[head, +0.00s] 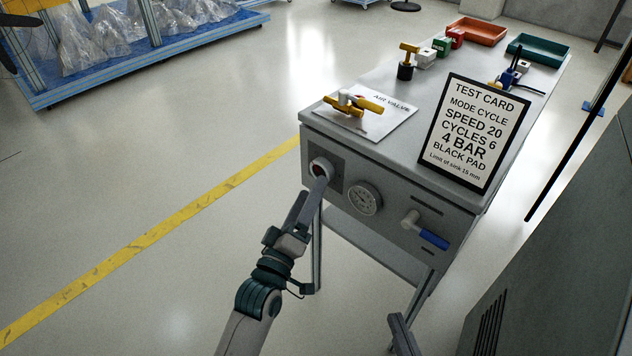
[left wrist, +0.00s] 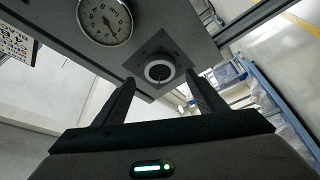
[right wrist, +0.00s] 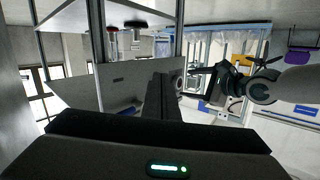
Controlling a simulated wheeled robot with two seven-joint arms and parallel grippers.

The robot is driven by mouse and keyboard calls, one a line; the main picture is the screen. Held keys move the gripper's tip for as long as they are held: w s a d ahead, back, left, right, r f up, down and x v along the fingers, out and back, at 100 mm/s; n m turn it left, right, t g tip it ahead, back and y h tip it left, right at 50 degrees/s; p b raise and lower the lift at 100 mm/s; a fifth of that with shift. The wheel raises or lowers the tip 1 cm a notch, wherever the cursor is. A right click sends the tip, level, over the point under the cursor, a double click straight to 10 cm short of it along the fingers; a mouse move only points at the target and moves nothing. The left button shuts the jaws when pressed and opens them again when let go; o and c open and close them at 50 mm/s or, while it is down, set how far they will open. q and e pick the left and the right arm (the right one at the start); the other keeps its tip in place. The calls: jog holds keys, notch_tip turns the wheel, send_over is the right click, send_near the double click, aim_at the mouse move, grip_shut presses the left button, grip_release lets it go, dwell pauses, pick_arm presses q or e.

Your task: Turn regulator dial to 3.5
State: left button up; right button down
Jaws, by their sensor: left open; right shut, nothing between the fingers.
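The regulator dial (head: 319,168), a round white-rimmed knob with a dark red centre, sits on a square plate on the bench's front panel. It also shows in the left wrist view (left wrist: 160,71); I cannot read its setting. My right gripper (head: 397,318) is shut and empty, low at the front, away from the panel.
A blue-handled valve (head: 430,240) juts from the panel right of the gauge. On the bench top (head: 385,85) are a yellow air valve on a white plate (head: 385,122), an upright test card (head: 472,132), small parts and two trays. A grey cabinet (head: 560,250) stands at right.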

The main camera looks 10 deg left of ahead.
aim_at(322, 170)
pick_arm(q)
jog(key=shift+x, duration=2.1)
jog(key=c, duration=1)
